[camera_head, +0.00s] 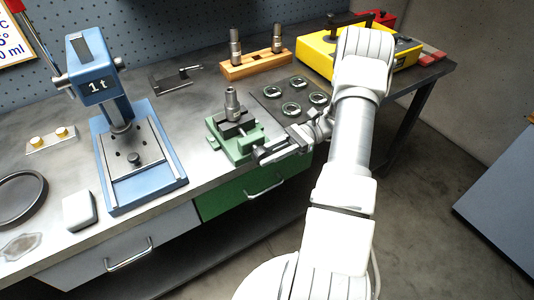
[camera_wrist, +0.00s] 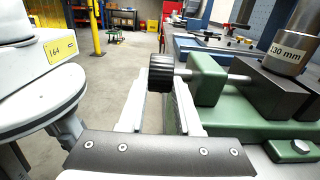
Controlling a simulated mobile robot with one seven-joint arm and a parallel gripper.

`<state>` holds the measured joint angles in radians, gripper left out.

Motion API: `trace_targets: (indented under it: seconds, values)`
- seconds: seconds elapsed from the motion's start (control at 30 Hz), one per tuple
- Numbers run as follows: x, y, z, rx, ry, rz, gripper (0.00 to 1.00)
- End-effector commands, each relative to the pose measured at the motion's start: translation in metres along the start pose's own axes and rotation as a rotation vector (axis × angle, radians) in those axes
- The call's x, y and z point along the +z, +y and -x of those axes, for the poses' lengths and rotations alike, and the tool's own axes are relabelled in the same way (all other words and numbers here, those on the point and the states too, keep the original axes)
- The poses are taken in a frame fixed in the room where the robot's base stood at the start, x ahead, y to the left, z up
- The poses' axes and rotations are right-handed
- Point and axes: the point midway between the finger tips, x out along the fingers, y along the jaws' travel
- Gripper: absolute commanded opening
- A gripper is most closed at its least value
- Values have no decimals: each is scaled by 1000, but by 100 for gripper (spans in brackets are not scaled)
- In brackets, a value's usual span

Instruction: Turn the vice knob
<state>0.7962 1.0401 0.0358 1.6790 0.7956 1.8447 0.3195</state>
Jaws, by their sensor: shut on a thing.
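The green vice (camera_head: 238,150) stands at the front edge of the bench, with dark jaws and a metal cylinder (camera_head: 232,104) upright in them. In the wrist view the green vice body (camera_wrist: 210,80) is on the right, and the cylinder (camera_wrist: 298,38) carries a "130 mm" label. The black ribbed vice knob (camera_wrist: 161,72) sits on a short metal shaft out of the vice's end. My gripper (camera_wrist: 158,98) is shut on the knob, one finger on each side. In the head view my gripper (camera_head: 262,156) is at the vice's front and the knob cannot be made out.
A blue press (camera_head: 150,195) reading "1t" stands left of the vice. A dark mat (camera_head: 262,95) with several rings lies behind my wrist. A wooden block (camera_head: 256,68) with two cylinders and a yellow case (camera_head: 400,62) are at the back. A green drawer (camera_head: 225,197) is below.

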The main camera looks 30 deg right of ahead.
Motion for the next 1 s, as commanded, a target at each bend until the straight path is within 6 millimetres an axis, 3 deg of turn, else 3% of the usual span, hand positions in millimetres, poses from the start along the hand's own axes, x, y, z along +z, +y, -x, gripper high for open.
trace_targets:
  seconds: [0.27,0.3,0.37,1.0]
  values:
    - [1,0,0,0,-2,0,0]
    - [1,0,0,0,-2,0,34]
    - [1,0,0,0,-2,0,45]
    - [0,1,-1,3,0,-1,45]
